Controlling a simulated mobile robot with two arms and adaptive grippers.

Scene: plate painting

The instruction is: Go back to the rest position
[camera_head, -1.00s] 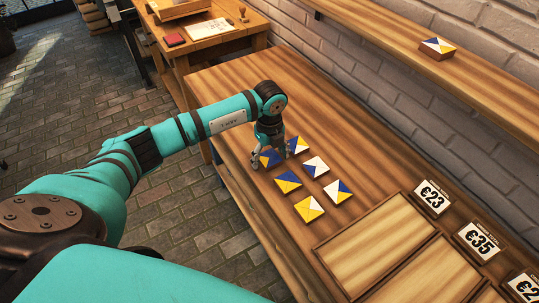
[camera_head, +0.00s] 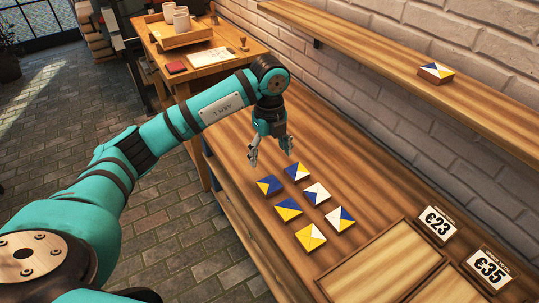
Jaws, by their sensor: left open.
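My left gripper (camera_head: 271,156) is open and empty. It hangs above the wooden table, just beyond the group of painted tiles. The nearest tiles are a blue and yellow tile (camera_head: 269,186) and a blue, yellow and white tile (camera_head: 297,171). Also in the group are a blue and yellow tile (camera_head: 288,209), a white and blue tile (camera_head: 317,193), a blue, white and yellow tile (camera_head: 340,218) and a yellow and white tile (camera_head: 311,238). All lie flat and apart from the fingers. My right gripper is out of view.
Wooden trays (camera_head: 372,258) with price signs (camera_head: 438,226) sit at the table's lower right. A shelf (camera_head: 370,62) on the brick wall bears a tile stack (camera_head: 436,73). A second table (camera_head: 228,63) at the back holds cups, a red pad and stamps.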

